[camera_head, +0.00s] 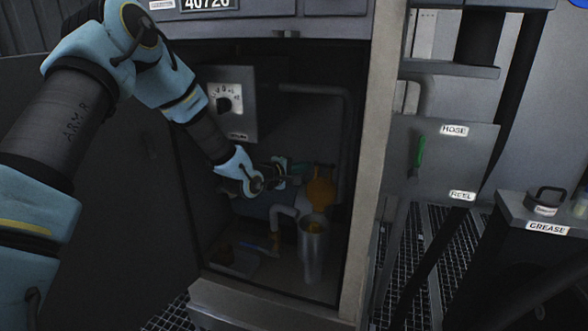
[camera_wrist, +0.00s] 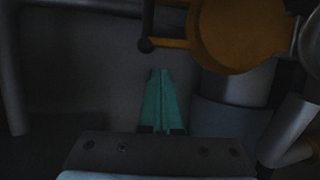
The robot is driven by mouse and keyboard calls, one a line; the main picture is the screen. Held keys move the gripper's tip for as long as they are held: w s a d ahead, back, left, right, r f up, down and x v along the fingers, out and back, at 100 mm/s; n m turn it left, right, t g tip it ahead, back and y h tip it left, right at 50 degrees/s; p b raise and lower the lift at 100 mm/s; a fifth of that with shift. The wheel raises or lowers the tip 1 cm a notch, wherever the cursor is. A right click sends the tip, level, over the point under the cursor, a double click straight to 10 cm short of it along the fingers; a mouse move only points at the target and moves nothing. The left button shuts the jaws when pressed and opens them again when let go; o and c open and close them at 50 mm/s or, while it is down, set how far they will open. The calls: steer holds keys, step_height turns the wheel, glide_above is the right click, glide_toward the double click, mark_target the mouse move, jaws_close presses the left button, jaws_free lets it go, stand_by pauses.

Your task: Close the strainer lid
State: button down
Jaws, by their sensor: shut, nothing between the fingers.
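The strainer lid (camera_head: 320,192) is an orange disc that looks raised, standing above the grey metal strainer body (camera_head: 312,262) inside the cabinet. Something orange shows in the mouth of the body. In the wrist view the lid (camera_wrist: 240,35) is at the upper right, with an orange bar and a dark knob (camera_wrist: 147,45) reaching left from it. My gripper (camera_head: 303,170) is inside the cabinet, just left of the lid in the head view. Its teal fingers (camera_wrist: 162,78) are together and empty, below the knob in the wrist picture. Whether they touch anything is too dark to tell.
The cabinet's right post (camera_head: 370,170) and bottom sill (camera_head: 270,308) frame the opening. A dial panel (camera_head: 228,103) is at its upper left. The cabinet interior is dim.

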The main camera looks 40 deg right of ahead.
mark_target(322, 185)
steer(key=shift+s+a+r, duration=0.15)
steer(key=shift+s, duration=0.7)
steer(key=shift+s+a+r, duration=0.15)
steer(key=shift+s, duration=0.65)
steer(key=shift+f, duration=0.1)
